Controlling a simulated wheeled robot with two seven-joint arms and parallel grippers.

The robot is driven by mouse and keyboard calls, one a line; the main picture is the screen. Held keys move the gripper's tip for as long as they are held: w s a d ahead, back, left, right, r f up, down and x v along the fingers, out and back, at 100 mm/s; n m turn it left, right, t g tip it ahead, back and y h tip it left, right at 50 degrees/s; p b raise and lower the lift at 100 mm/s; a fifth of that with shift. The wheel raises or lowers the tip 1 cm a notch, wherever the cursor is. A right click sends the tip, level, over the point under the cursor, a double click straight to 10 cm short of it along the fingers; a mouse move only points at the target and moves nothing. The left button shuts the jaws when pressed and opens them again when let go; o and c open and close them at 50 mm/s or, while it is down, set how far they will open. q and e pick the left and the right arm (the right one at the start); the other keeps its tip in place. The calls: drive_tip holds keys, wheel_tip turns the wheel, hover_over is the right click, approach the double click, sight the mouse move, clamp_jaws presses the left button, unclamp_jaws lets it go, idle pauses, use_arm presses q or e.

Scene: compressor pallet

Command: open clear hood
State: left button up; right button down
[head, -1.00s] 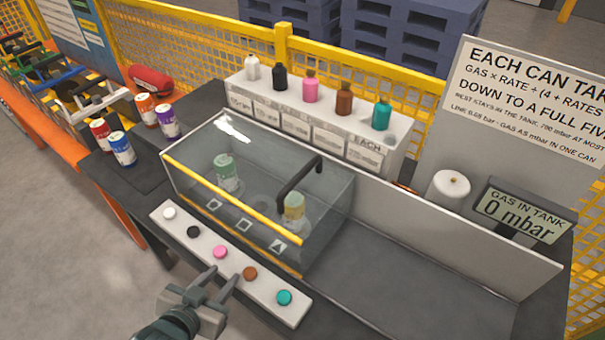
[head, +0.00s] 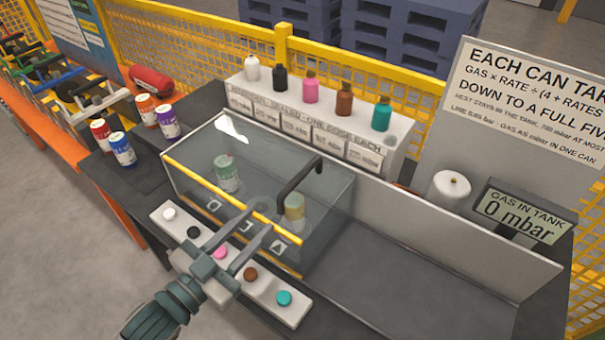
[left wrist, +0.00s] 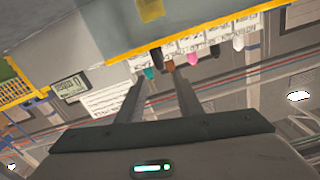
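The clear hood (head: 240,157) is a transparent box with a yellow front edge and a dark handle (head: 299,178) on its right part. Whether a finger touches the hood I cannot tell. In the left wrist view the open fingers (left wrist: 156,90) point towards the hood's yellow edge (left wrist: 200,35). My right gripper is not in view.
A white strip with several coloured buttons (head: 284,298) lies before the hood. Several bottles stand on a white rack (head: 392,150) behind it. Cans (head: 122,149) stand at left. A gas display (head: 520,213) stands at right. The dark bench at right (head: 400,285) is clear.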

sight(300, 174)
use_arm(q)
drive_tip(key=p+x, duration=0.5)
drive_tip(key=x, duration=1.1)
drive_tip(key=shift+w+d, duration=0.15)
drive_tip(key=shift+w, duration=0.05)
drive_tip(key=shift+w+d+f, duration=0.1)
drive_tip(key=shift+w+d, duration=0.2)
drive_tip(key=shift+w, duration=0.05)
drive_tip(key=shift+c, duration=0.6)
clamp_jaws()
